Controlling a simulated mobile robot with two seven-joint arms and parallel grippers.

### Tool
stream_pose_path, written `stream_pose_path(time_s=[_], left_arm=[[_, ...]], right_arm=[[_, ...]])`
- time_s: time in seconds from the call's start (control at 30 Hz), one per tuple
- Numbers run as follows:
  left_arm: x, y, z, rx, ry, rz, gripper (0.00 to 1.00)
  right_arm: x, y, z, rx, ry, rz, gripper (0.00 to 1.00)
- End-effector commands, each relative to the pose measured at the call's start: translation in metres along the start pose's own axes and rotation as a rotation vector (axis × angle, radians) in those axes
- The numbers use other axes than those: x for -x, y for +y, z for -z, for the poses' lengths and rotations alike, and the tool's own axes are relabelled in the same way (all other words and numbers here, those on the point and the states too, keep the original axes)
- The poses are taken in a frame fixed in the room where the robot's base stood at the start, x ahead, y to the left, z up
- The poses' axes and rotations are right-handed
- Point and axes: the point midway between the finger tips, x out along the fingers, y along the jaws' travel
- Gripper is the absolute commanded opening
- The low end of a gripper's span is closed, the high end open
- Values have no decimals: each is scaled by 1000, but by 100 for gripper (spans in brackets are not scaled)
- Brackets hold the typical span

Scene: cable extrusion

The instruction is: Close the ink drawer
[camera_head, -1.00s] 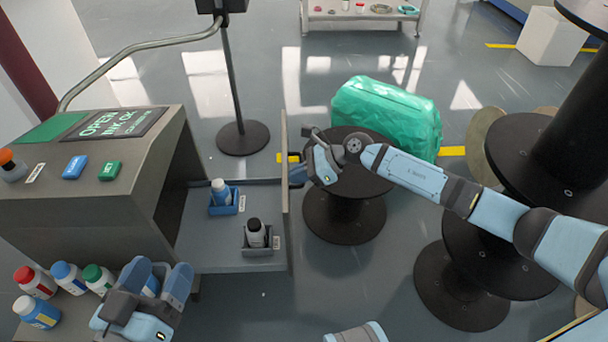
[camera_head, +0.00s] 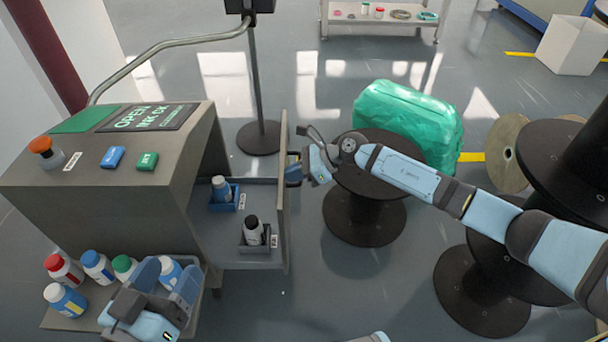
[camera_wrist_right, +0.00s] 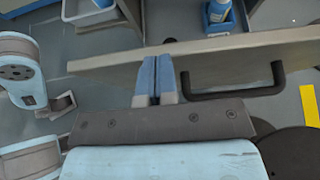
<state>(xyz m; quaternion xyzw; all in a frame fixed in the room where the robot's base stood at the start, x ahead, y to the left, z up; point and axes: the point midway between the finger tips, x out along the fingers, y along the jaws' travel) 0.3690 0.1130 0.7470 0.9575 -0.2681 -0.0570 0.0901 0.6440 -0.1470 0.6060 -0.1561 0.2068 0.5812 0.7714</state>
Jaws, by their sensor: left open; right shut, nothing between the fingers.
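The ink drawer (camera_head: 268,192) is partly open, sticking out to the right from the grey ink machine (camera_head: 110,178). It holds a blue-and-white bottle (camera_head: 221,188) in a blue holder and a black-and-white bottle (camera_head: 254,231) in a dark holder. My right gripper (camera_head: 291,174) is at the outer face of the drawer's front panel. In the right wrist view its shut, empty fingers (camera_wrist_right: 158,65) meet the panel (camera_wrist_right: 225,48), beside the dark handle (camera_wrist_right: 240,93); exact contact is unclear. My left gripper (camera_head: 168,278) is open at the lower left, near the bottles on a side shelf.
Several capped bottles (camera_head: 66,269) stand on the side shelf. A black spool (camera_head: 364,212) with a green wrapped bundle (camera_head: 410,122) behind it is right of the drawer, below my right arm. More spools (camera_head: 482,290) stand farther right. A pole stand (camera_head: 259,137) is behind the drawer.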

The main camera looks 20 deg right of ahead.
Motion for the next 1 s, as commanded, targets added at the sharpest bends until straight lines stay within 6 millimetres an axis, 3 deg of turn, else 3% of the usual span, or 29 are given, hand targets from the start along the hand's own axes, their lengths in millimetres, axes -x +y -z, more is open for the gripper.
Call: stream_pose_path(time_s=[0.33, 0.6, 0.8, 1.0], left_arm=[[0, 1, 4, 2, 16, 0, 70], [-2, 1, -6, 13, -8, -1, 70], [-2, 0, -15, 13, -41, -5, 70], [-2, -2, -18, 1, -59, -11, 70]], right_arm=[[-81, 0, -48, 2, -2, -2, 0], [-139, 0, -80, 3, -1, -1, 0], [-169, -1, -96, 1, 0, 0, 0], [-184, -1, -105, 0, 0, 1, 0]])
